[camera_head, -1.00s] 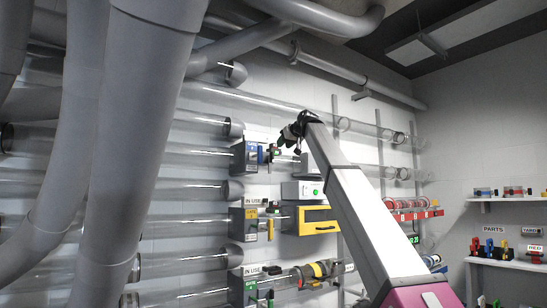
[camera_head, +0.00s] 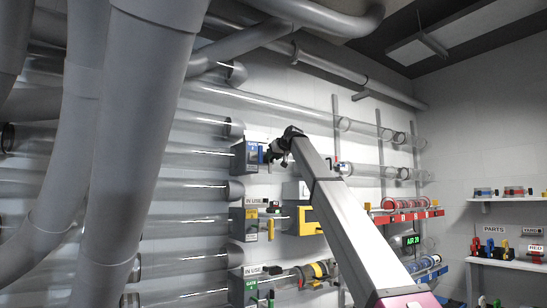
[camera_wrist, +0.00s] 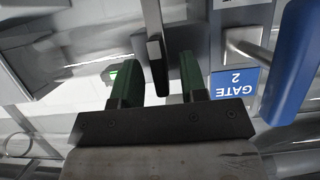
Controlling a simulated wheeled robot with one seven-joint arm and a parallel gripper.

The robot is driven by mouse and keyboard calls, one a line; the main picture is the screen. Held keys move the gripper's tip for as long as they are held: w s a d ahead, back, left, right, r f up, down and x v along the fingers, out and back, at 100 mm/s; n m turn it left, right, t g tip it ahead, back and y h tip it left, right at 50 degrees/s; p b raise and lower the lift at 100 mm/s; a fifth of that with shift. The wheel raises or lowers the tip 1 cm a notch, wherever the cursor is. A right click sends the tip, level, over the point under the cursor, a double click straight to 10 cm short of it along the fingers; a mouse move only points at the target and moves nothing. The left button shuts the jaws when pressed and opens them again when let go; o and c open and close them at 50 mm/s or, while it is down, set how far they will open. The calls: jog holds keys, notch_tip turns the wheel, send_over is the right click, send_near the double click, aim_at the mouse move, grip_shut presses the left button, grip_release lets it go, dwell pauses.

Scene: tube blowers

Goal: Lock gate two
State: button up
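The gate two box (camera_head: 245,157) is the grey unit with a blue front, highest of the wall units in the head view. Its blue "GATE 2" label (camera_wrist: 236,84) appears upside down in the wrist view. A blue handle (camera_wrist: 295,62) on a metal rod stands right of the label. My gripper (camera_wrist: 160,75) is open, with its two green fingers apart. A dark lever-like piece (camera_wrist: 157,66) on a grey bar appears between the fingers, with gaps on both sides; contact is not visible. In the head view my gripper (camera_head: 280,150) is at the box's right side and partly hides its parts.
Below are a yellow-marked box (camera_head: 237,226) and a green-marked box (camera_head: 237,288), both under "IN USE" signs. A yellow-framed unit (camera_head: 310,221) is close to my arm. Clear tubes run along the wall. Parts shelves (camera_head: 505,262) are at right.

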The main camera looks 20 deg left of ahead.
grip_shut()
jog(key=shift+m, duration=0.3)
jog(key=m, duration=0.1)
jog(key=m+g+y, duration=0.1)
jog(key=shift+w+d+f+m+g, duration=0.1)
jog(key=shift+w+d+m+g, duration=0.05)
jog(key=shift+m+g, duration=0.15)
jog(key=shift+w+d+f+m+g+y, duration=0.2)
jog(key=shift+m+y, duration=0.75)
jog(key=shift+m, duration=0.75)
jog(key=shift+s+a+f+m+g+y, duration=0.1)
jog(key=shift+m+g+y, duration=0.25)
jog(key=shift+m+y, duration=1)
jog(key=shift+w+d+f+m+g+y, duration=0.1)
jog(key=shift+m+g+y, duration=0.35)
jog(key=shift+m, duration=1.6)
